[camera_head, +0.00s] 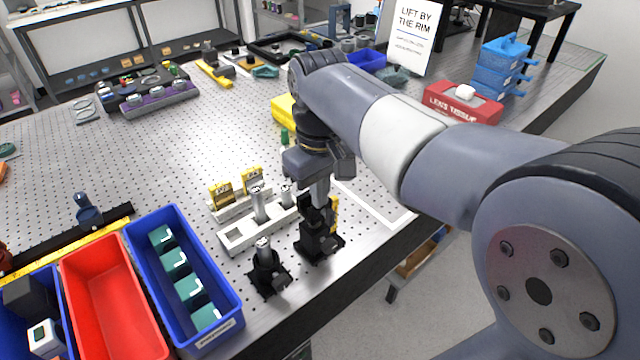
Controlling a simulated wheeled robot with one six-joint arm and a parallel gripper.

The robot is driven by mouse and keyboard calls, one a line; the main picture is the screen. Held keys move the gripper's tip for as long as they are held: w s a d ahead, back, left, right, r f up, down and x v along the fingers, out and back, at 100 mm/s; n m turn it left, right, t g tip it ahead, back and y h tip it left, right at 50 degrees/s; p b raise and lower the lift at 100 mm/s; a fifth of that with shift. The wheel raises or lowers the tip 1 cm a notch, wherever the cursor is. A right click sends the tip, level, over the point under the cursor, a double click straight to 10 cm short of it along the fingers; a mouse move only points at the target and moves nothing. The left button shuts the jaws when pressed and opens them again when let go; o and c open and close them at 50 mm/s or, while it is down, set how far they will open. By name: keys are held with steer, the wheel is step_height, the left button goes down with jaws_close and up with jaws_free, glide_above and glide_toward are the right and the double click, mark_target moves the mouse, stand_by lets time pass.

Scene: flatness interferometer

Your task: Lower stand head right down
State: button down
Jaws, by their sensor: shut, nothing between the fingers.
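My gripper (321,192) points down from the arm and is shut, with nothing between its fingers. Its fingertips are right over a small black stand (319,240) near the table's front edge. The stand's upper part, which I take for its head, is black with a yellow piece at its right side. The fingers partly hide it, and I cannot tell whether they touch it or how far down it sits.
A silver post in a black base (267,279) stands just left of the stand. Behind are a white rack (237,238) with silver posts and yellow blocks. A blue bin (222,298) and red bin (112,300) are at left. The perforated tabletop (130,155) is mostly clear beyond.

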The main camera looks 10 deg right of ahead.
step_height(320, 180, down, 3)
steer(key=shift+f+b, duration=0.15)
steer(key=shift+b, duration=0.25)
steer(key=shift+s+f, duration=0.1)
steer(key=shift+f, duration=0.1)
steer(key=shift+r+p, duration=0.45)
steer(key=shift+p, duration=0.1)
step_height(320, 180, up, 14)
steer(key=p, duration=0.3)
steer(key=shift+p, duration=0.3)
steer(key=shift+f, duration=0.15)
step_height(320, 180, down, 11)
steer(key=shift+f+b, duration=0.15)
steer(key=shift+b, duration=0.7)
steer(key=shift+f+b, duration=1)
steer(key=shift+f, duration=0.05)
